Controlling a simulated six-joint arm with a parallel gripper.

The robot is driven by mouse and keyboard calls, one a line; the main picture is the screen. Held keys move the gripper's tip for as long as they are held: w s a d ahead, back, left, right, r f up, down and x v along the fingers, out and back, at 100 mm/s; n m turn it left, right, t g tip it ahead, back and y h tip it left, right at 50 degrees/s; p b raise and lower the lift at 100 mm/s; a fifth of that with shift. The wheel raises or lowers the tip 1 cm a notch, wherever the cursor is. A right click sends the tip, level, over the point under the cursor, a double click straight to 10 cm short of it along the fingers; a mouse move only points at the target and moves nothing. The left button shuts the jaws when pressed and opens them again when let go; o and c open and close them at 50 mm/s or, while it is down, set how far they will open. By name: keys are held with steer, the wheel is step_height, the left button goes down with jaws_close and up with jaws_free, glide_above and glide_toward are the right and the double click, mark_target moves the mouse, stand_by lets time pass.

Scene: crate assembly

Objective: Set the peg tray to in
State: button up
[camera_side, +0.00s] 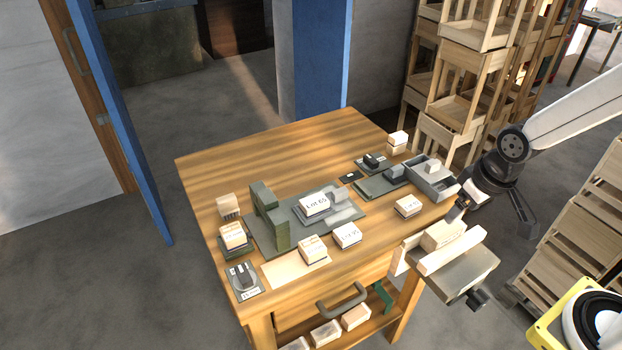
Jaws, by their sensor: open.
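A grey open-topped tray (446,190), which looks like the peg tray, sits at the right edge of the wooden table. A light grey block shows at its upper part. To its left is a green base plate (372,188) with a dark block on it. I cannot tell how far the tray is slid in or out. My gripper (456,212) is just below and right of the tray, near the table edge. It is open, small in view and partly dark, and I see nothing held in it.
A vise (462,272) with wooden pieces sticks out at the table's front right. A green press (268,216) and blocks labelled LOT, such as one block (347,234), stand on the table. The far left tabletop (250,160) is clear. Wooden crates (468,85) stand behind.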

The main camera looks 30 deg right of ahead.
steer(key=w+a+g, duration=0.1)
steer(key=w+a, duration=0.3)
steer(key=w, duration=1.1)
steer(key=g, duration=0.2)
glide_above(339, 189)
step_height(339, 189, down, 3)
steer(key=shift+f, duration=0.1)
steer(key=shift+s, duration=0.1)
steer(key=shift+f, duration=3.85)
jaws_close()
